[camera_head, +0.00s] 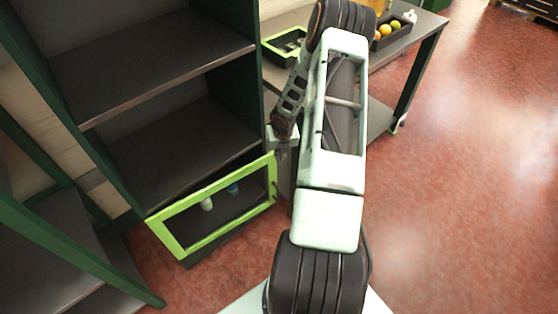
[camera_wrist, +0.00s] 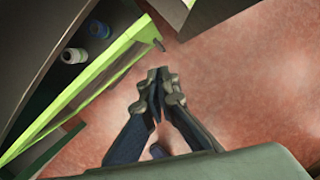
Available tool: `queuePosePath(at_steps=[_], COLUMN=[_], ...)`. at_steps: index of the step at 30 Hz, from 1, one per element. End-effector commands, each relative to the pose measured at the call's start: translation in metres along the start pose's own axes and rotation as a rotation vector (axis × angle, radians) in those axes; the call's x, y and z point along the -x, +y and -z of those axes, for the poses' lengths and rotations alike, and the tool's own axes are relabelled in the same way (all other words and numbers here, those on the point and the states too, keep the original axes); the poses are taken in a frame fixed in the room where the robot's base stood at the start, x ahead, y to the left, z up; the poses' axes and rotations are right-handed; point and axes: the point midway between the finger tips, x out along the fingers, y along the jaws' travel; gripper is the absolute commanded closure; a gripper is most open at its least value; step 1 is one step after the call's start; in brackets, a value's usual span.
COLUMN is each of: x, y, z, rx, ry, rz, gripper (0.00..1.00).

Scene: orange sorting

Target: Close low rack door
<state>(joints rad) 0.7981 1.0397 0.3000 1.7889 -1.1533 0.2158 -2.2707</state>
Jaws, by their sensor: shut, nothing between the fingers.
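The low rack door (camera_head: 212,207) is a bright green frame around a clear pane at the bottom of the dark rack (camera_head: 160,60). My gripper (camera_wrist: 157,76) is shut and empty, over the red floor just right of the door. In the head view my gripper (camera_head: 282,154) is partly hidden by my arm, close to the door's upper right corner.
Two small bottles, one white (camera_head: 207,204) and one blue (camera_head: 233,188), stand behind the door. A table (camera_head: 418,38) with a green-rimmed tray (camera_head: 285,44) and a box of oranges (camera_head: 394,32) stands behind my arm. Open red floor (camera_head: 470,190) lies at right.

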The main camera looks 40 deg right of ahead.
Motion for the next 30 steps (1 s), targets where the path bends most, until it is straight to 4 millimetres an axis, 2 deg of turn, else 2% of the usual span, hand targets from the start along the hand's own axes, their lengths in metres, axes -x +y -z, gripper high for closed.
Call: queuePosePath(at_steps=[1, 6, 10, 14, 18, 21, 25, 30], x=[0.012, 0.030, 0.027, -0.007, -0.056, -0.082, -0.103, -0.114], y=[-0.002, -0.003, -0.006, -0.009, -0.008, -0.005, -0.001, -0.001], z=[-0.001, -0.001, 0.004, 0.021, 0.047, 0.062, 0.077, 0.091], rx=[-0.002, -0.001, -0.033, -0.202, -0.544, -0.815, -1.164, -1.604], ry=[-0.002, -0.001, -0.002, -0.022, -0.048, -0.051, -0.027, 0.059], rz=[0.001, 0.000, -0.013, -0.090, -0.259, -0.407, -0.617, -0.935], gripper=[1.00, 1.00, 1.00, 1.00, 1.00, 1.00, 1.00, 1.00])
